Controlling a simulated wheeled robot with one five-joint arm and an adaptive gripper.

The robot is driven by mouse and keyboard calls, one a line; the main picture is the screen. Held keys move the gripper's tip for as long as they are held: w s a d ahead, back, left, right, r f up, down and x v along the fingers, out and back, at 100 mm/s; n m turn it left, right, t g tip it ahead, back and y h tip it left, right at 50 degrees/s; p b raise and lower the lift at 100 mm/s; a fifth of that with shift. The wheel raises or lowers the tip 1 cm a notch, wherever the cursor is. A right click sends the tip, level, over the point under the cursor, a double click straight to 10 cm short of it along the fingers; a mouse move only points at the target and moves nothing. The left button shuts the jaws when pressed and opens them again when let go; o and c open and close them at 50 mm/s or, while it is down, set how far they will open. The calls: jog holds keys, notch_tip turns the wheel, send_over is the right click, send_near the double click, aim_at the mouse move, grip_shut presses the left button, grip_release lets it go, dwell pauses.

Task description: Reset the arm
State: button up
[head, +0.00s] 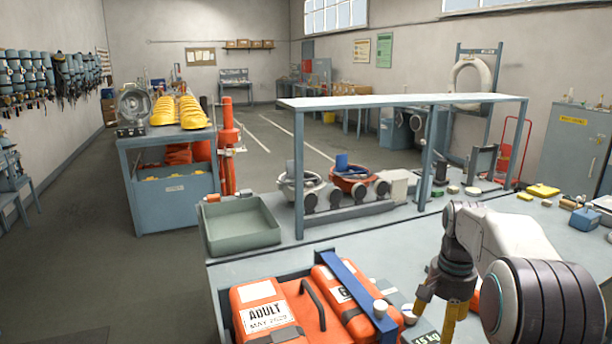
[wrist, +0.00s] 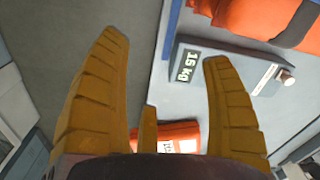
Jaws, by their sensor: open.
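My gripper (head: 435,318) hangs fingers-down over the workbench at the lower right of the head view, to the right of the orange cases. My white arm is bent at the right and hides part of the bench.
Orange cases, one marked ADULT (head: 266,312), lie on the near bench (head: 330,250) beside a blue bar (head: 358,297). A "15 kg" plate (wrist: 187,65) is near the fingers. A raised shelf (head: 400,100) stands behind, with a green-grey tray (head: 240,240) at its left.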

jog(key=s+a+r+n+t, duration=0.1)
jog(key=s+a+r+n, duration=0.15)
jog(key=s, duration=0.45)
jog(key=s+a+r+n+t, duration=0.1)
jog(key=s+a+r+n, duration=0.1)
jog(key=s+a+r, duration=0.3)
jog(key=s+a+f+n+t, duration=0.1)
jog(key=s+f+n, duration=0.1)
jog(key=s, duration=0.4)
jog(key=s+a+f+n, duration=0.1)
jog(key=s+f+n, duration=0.1)
jog(key=s, duration=0.5)
jog(key=shift+s+a+f+t, duration=0.25)
jog(key=shift+f+t, duration=0.15)
jog(key=shift+f, duration=0.5)
